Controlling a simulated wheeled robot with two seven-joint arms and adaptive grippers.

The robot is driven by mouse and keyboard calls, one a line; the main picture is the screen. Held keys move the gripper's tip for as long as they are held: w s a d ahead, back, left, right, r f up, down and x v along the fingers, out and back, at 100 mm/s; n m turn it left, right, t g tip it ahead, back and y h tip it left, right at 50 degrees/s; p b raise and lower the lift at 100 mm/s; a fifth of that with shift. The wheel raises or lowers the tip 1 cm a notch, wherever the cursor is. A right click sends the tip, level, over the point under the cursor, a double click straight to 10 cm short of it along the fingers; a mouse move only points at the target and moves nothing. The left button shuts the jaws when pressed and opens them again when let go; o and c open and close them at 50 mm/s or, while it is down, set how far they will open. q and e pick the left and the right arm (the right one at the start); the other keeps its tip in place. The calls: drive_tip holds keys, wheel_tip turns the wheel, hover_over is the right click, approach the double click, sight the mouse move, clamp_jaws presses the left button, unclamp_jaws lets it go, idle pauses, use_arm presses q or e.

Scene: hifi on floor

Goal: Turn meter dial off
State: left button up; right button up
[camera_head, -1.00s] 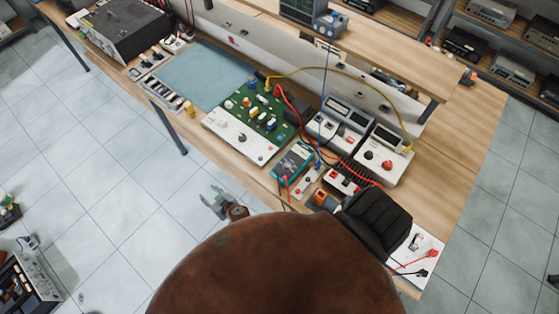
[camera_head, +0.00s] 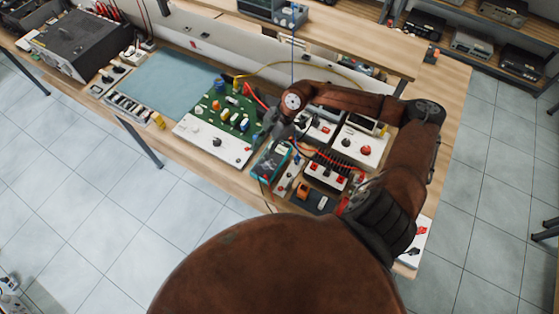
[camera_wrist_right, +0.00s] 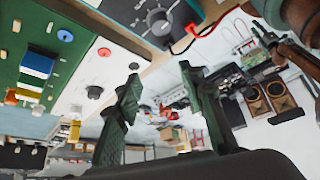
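The teal handheld meter (camera_head: 271,163) lies near the bench's front edge, right of the green circuit board. In the right wrist view, a teal-edged unit with a round dark dial (camera_wrist_right: 160,22), which looks like this meter, shows at the top, partly cut off. My right gripper (camera_head: 267,131) reaches in over the meter's far end and hides part of it. In the right wrist view, my right gripper (camera_wrist_right: 161,80) is open, with nothing between its fingers. The dial lies beyond the fingertips, apart from them. The dial's setting is not readable. My left gripper is not in view.
The circuit board (camera_head: 211,140) with its white front panel stands left of the meter. Two white-fronted instruments (camera_head: 365,147), red and black cables and small boxes crowd the right. A blue mat (camera_head: 168,85) lies clear further left. Floor is free in front.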

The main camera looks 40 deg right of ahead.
sight(267, 162)
drive_tip(key=s+d+h, duration=0.2)
drive_tip(key=d, duration=0.3)
drive_tip(key=shift+g, duration=0.3)
drive_tip(key=x, duration=0.7)
drive_tip(key=shift+s+a+r, duration=0.1)
drive_tip(key=shift+a, duration=0.25)
drive_tip(key=shift+c, duration=0.7)
clamp_jaws()
drive_tip(key=shift+d, duration=0.1)
